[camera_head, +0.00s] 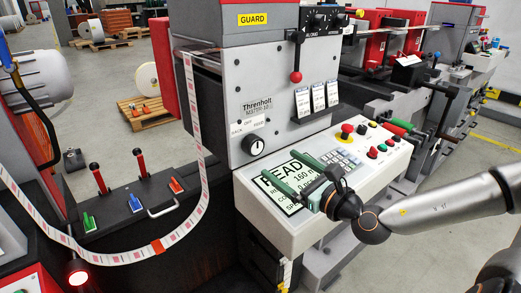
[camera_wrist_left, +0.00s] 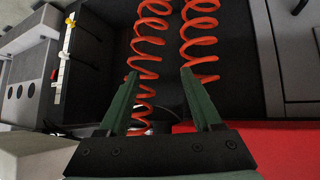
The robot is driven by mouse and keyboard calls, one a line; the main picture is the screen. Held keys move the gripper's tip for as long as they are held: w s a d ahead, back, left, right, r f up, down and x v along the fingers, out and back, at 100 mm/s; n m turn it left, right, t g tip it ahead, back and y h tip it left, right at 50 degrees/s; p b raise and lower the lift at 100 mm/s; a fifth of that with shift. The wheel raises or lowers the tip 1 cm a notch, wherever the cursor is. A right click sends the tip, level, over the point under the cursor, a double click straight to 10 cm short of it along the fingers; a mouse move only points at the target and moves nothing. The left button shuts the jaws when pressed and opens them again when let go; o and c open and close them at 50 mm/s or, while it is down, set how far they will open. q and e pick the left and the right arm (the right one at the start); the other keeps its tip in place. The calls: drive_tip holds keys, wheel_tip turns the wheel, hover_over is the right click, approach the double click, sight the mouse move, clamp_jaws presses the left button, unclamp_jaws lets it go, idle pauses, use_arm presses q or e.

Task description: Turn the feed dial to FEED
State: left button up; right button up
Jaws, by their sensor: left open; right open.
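The feed dial (camera_head: 254,146) is a round black knob on the light grey face of the label rewinder, under a small plate (camera_head: 248,127) reading BACK, OFF and FEED. Its pointer is too small to read surely. My right gripper (camera_head: 282,164) is open and empty, with green fingers over the sloping control panel, below and to the right of the dial and apart from it. My left gripper (camera_wrist_left: 160,76) is open in the left wrist view, with nothing between its fingers. It does not show in the head view.
The panel holds a display (camera_head: 290,187), a keypad (camera_head: 341,159) and several coloured buttons. A red-knobbed lever (camera_head: 296,76) and hanging tags (camera_head: 318,96) are above. A label web (camera_head: 197,130) loops left of the dial. Orange coiled hoses (camera_wrist_left: 151,45) are beyond my left fingers.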

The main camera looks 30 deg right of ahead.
sight(257, 148)
drive_tip(key=w, duration=0.2)
drive_tip(key=w+p, duration=0.1)
drive_tip(key=w, duration=0.3)
drive_tip(key=shift+w+a+r, duration=0.15)
drive_tip(key=shift+w+a, duration=0.1)
drive_tip(key=shift+w, duration=0.1)
drive_tip(key=shift+w+p, duration=0.4)
drive_tip(key=shift+w, duration=0.3)
use_arm(q)
drive_tip(key=shift+s+a+r, duration=0.1)
drive_tip(key=shift+a+r, duration=0.45)
use_arm(e)
drive_tip(key=shift+w+a, duration=0.1)
drive_tip(key=shift+w, duration=0.2)
use_arm(q)
drive_tip(key=shift+s, duration=0.1)
use_arm(e)
drive_tip(key=c, duration=1.4)
use_arm(q)
drive_tip(key=shift+w+r, duration=0.1)
drive_tip(key=shift+w, duration=0.25)
